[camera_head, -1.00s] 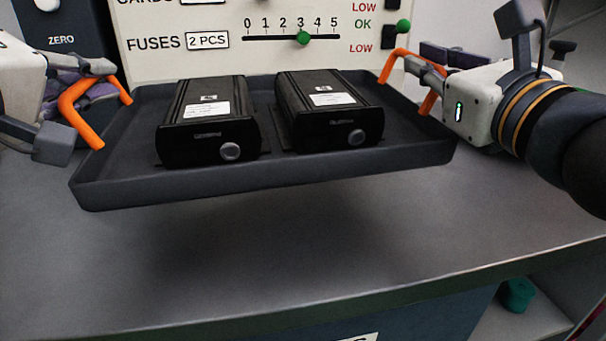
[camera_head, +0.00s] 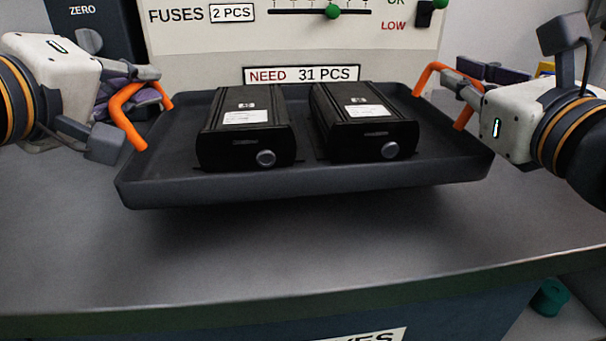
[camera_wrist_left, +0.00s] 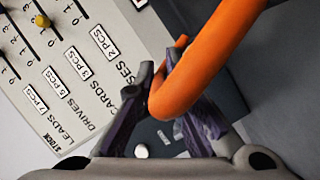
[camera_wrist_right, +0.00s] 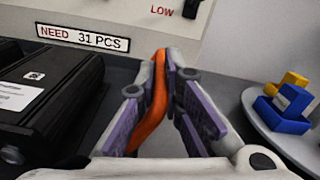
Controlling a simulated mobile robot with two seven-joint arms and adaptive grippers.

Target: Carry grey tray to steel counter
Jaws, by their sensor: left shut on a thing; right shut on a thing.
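The dark grey tray (camera_head: 300,182) has an orange handle at each end and looks level. It is over the grey steel counter (camera_head: 300,255), with a shadow right under its front edge; any gap is small. Two black boxes (camera_head: 246,130) (camera_head: 365,125) with white labels sit side by side in the tray. My left gripper (camera_head: 148,82) is shut on the left orange handle (camera_head: 125,115), which also shows in the left wrist view (camera_wrist_left: 205,62). My right gripper (camera_head: 452,82) is shut on the right orange handle (camera_head: 424,78), seen between the purple pads in the right wrist view (camera_wrist_right: 158,100).
A cream panel (camera_head: 200,45) with sliders and a "NEED 31 PCS" sign (camera_head: 302,74) stands behind the tray. A round plate (camera_wrist_right: 262,115) with blue and yellow blocks (camera_wrist_right: 288,105) is right of my right gripper. The counter front is clear.

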